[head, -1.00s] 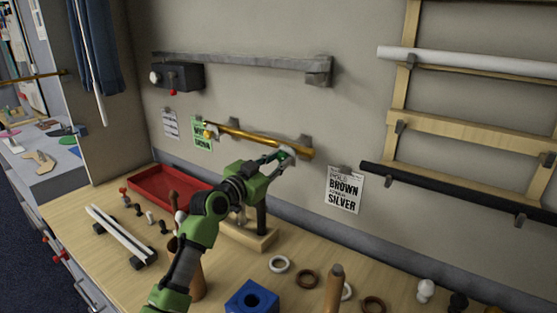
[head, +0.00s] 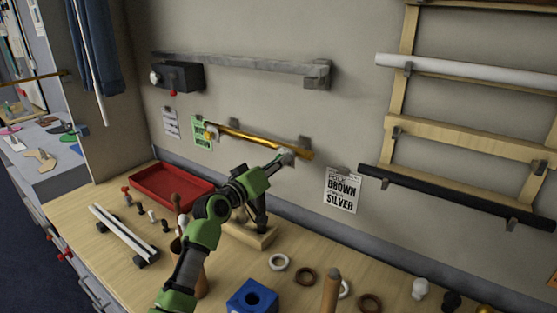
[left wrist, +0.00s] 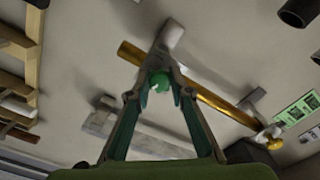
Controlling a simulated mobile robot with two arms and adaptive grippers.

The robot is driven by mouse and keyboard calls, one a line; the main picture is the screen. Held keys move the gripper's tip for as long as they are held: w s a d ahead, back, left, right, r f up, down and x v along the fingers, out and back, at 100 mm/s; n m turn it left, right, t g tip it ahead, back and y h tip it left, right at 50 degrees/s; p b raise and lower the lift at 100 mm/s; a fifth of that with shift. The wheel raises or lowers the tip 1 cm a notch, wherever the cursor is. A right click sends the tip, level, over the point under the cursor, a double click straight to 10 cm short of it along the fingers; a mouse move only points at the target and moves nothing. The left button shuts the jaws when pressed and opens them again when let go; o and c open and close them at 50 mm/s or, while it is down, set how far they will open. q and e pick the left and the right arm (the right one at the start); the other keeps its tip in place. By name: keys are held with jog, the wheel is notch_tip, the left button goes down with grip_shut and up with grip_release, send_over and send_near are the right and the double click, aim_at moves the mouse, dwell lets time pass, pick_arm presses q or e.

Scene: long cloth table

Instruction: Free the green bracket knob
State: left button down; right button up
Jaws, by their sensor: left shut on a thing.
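The green knob (left wrist: 159,81) sits on the grey bracket (left wrist: 168,40) near one end of a gold rod (left wrist: 215,99). My left gripper (left wrist: 160,78) is shut on the knob, with a fingertip on each side of it. In the head view, my left gripper (head: 284,157) reaches up to the right end of the gold rod (head: 247,137) on the wall. The gripper hides the knob there. The rod rests across its brackets, and its left end has a gold ball (head: 209,134). My right gripper is not in view.
A white rail on feet (head: 122,233) lies at left. A grey rail (head: 240,63) is above; a black rod (head: 455,195) is at right.

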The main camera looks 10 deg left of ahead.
pick_arm(q)
jog(key=shift+n+p, duration=0.45)
jog(key=shift+n, duration=0.75)
jog(key=c, duration=1.8)
grip_release()
jog(key=v, duration=1.2)
